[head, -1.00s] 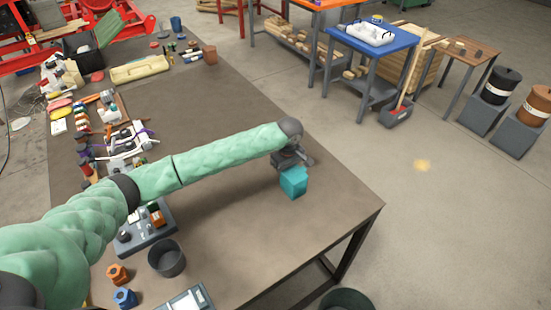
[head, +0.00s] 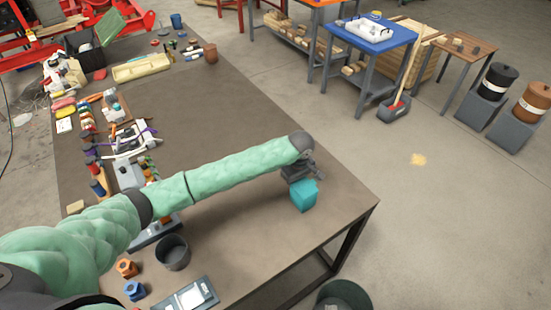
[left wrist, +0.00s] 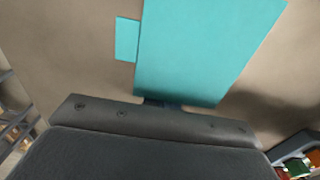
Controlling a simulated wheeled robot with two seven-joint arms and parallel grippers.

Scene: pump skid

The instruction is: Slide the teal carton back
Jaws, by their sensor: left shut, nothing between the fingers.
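The teal carton (head: 304,197) stands on the brown table near its right-hand corner. In the left wrist view the carton (left wrist: 198,50) fills the upper middle, with a small teal flap-like piece (left wrist: 127,40) at its left. My left gripper (head: 307,177) is shut and empty, right at the carton on its far side in the head view. The gripper covers part of the carton, and I cannot tell for certain whether they touch. My right gripper is not in view.
The table top (head: 220,120) is bare beyond my arm. A dark cup (head: 173,252), an orange nut-shaped block (head: 127,267) and a blue one (head: 135,290) stand near the front left. The table's front edge is close to the carton, with a dark bin (head: 344,296) on the floor below.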

